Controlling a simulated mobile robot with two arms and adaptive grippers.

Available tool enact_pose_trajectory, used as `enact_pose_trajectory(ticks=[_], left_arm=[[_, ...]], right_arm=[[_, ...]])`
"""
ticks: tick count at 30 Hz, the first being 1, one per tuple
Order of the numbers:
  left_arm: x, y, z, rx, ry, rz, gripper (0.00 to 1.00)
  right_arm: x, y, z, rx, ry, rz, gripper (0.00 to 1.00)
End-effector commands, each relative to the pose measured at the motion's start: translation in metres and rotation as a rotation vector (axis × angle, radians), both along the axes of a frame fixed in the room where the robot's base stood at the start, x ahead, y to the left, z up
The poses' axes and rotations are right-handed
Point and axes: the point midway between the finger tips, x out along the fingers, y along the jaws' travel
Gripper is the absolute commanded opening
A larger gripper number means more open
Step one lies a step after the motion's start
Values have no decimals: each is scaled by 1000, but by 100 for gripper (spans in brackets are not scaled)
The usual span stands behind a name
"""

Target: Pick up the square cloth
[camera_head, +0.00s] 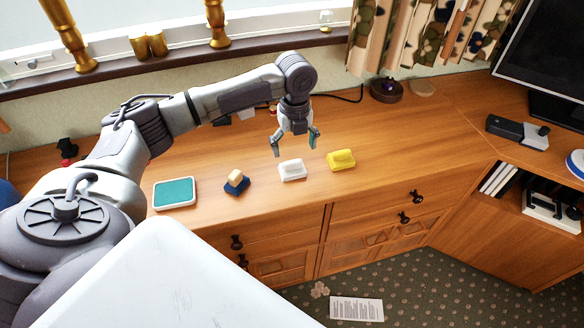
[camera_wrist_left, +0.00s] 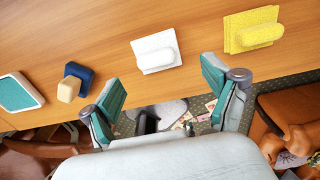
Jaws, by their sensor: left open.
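Two flat square pieces that look like cloths lie on the wooden cabinet top, each with a rounded roll on top. One is white (camera_head: 292,170) and one is yellow (camera_head: 341,160). Both show in the left wrist view, the white cloth (camera_wrist_left: 155,53) in the middle and the yellow cloth (camera_wrist_left: 252,30) at upper right. I cannot tell which one the task names. My left gripper (camera_head: 295,143) is open and empty above the cabinet top, over and behind the white cloth in the head view. Its fingers (camera_wrist_left: 162,86) are apart and touch nothing. My right gripper is not in view.
A navy and tan block (camera_head: 236,182) and a teal pad with a white rim (camera_head: 174,193) lie left of the white cloth. A dark round object (camera_head: 387,90) stands at the back; a monitor (camera_head: 545,60) is at right. The middle right top (camera_head: 430,135) is clear.

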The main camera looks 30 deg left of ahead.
Motion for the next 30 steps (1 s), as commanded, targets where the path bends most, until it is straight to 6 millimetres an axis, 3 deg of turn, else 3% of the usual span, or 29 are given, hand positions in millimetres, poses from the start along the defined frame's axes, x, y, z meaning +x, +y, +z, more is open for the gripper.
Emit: enact_pose_trajectory(ticks=[5, 15, 23, 30], left_arm=[[-1, 0, -11, 0, 0, 0, 88], [-6, 4, -56, 1, -1, 0, 88], [-6, 4, -59, 1, -2, -1, 88], [-6, 4, -59, 0, -1, -1, 51]], right_arm=[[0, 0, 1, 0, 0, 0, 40], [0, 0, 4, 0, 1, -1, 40], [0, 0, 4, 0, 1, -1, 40], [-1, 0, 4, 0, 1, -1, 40]])
